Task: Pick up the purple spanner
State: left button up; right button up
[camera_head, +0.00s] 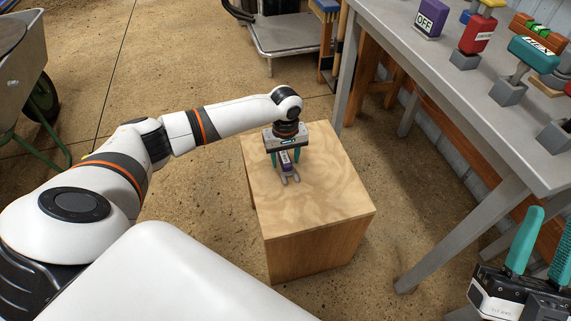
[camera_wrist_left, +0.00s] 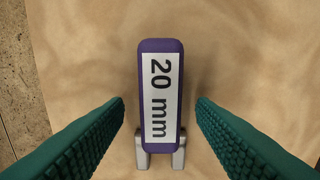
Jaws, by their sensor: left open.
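The purple spanner (camera_head: 286,160) has a purple handle with a white "20 mm" label and a grey forked jaw end. It is on the wooden box (camera_head: 335,194). My left gripper (camera_head: 285,160) points down over it from above. In the left wrist view, the spanner (camera_wrist_left: 160,95) lies between the two green fingers of my left gripper (camera_wrist_left: 160,112), with a gap on each side. The fingers are open and do not touch it. My right gripper (camera_head: 533,262), with green fingers spread apart, shows at the lower right of the head view, away from the box.
A wheelbarrow (camera_head: 25,70) is at the upper left and a trolley (camera_head: 285,35) at the back. The box top around the spanner is clear.

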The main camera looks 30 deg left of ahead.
pick_arm(q)
jog(key=shift+f, duration=0.25)
grip_shut()
jog(key=shift+r, duration=0.15)
dwell(0.4)
